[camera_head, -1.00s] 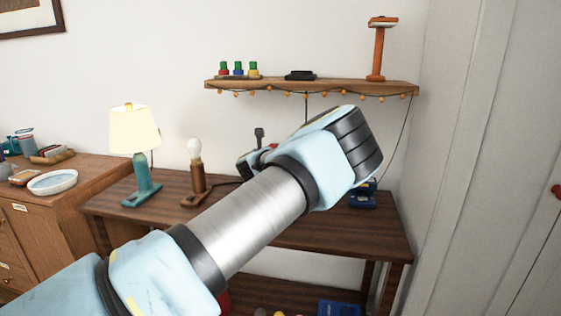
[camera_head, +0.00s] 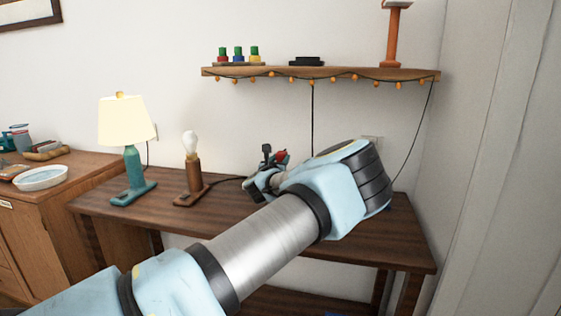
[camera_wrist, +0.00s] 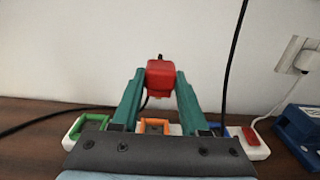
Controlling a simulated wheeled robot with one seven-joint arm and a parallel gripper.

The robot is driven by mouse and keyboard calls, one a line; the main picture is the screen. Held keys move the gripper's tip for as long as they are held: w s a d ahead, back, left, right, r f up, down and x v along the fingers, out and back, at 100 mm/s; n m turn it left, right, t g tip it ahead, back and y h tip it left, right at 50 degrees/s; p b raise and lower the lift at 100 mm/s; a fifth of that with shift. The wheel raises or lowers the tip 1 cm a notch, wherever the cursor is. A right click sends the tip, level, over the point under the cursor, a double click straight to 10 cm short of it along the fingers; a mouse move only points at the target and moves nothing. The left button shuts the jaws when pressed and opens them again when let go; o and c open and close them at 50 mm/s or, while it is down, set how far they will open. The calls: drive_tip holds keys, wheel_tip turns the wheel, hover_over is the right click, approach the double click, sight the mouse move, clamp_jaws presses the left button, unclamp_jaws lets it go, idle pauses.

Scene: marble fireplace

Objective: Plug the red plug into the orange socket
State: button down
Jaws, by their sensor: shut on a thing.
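The red plug (camera_wrist: 160,78) is held between the green fingertips of my gripper (camera_wrist: 161,84) in the wrist view, with a dark cord behind it. The plug also shows in the head view (camera_head: 281,157), above the table beside my wrist. The orange socket (camera_wrist: 153,125) is in a white power strip (camera_wrist: 258,153) on the table. In the wrist view it appears below the plug, between my fingers, partly hidden by the gripper body. The plug appears raised above the strip and apart from the socket.
The strip also has a green socket (camera_wrist: 93,122), a partly hidden blue one and a red switch (camera_wrist: 250,136). A blue device (camera_wrist: 301,128) stands at right. Cords hang by the wall. A bulb lamp (camera_head: 192,165) and shaded lamp (camera_head: 127,145) stand left; a shelf (camera_head: 320,74) is above.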

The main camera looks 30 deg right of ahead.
drive_tip(key=shift+f+b, duration=0.15)
drive_tip(key=shift+b, duration=0.35)
drive_tip(key=shift+a+f, duration=0.1)
drive_tip(key=shift+f, duration=0.15)
wheel_tip(320, 180, down, 5)
drive_tip(key=b, duration=0.5)
drive_tip(key=shift+b, duration=0.95)
idle(1.4)
drive_tip(key=shift+f+b, duration=1.15)
drive_tip(key=shift+f, duration=0.05)
drive_tip(key=shift+c, duration=1.7)
unclamp_jaws()
drive_tip(key=shift+s, duration=0.1)
drive_tip(key=b+v, duration=0.1)
drive_tip(key=v, duration=0.9)
drive_tip(key=shift+s+a, duration=0.25)
drive_tip(key=shift+s, duration=0.05)
